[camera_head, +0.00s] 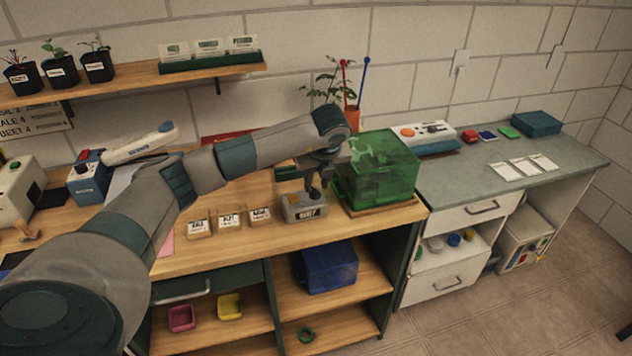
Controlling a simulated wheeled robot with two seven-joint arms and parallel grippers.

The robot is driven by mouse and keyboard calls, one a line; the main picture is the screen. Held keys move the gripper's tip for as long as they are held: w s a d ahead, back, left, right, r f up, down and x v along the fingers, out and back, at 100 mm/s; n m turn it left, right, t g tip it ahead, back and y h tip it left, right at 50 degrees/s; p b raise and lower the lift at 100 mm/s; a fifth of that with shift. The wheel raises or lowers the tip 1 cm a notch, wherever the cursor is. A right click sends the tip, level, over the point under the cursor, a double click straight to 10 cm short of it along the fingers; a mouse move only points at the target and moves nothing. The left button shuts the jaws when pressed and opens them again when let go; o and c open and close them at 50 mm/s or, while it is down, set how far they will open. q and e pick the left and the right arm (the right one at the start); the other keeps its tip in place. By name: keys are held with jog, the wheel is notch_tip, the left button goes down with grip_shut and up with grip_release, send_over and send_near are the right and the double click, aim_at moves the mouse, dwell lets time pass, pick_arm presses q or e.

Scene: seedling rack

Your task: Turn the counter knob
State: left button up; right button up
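A small grey box (305,211) with a dark label on its front stands on the wooden bench, left of the green translucent box. It looks like the counter; the label is too small to read surely. My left arm reaches in from the left, and its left gripper (314,191) points down at the top of this box. The fingers hide the top, so I cannot make out the knob or whether the fingers touch it. I cannot tell if they are open or shut. My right gripper is not in view.
The green translucent box (382,168) stands close on the right of my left gripper. Several small labelled trays (229,221) lie to the left. Behind stands an orange pot (351,118) with red and blue sticks. A shelf (140,78) with seedling pots is above.

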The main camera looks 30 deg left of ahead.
aim_at(315, 192)
pick_arm(q)
jog(key=shift+x, duration=1.15)
jog(key=shift+c, duration=0.3)
jog(key=shift+d, duration=0.1)
grip_shut()
jog(key=shift+s, duration=0.1)
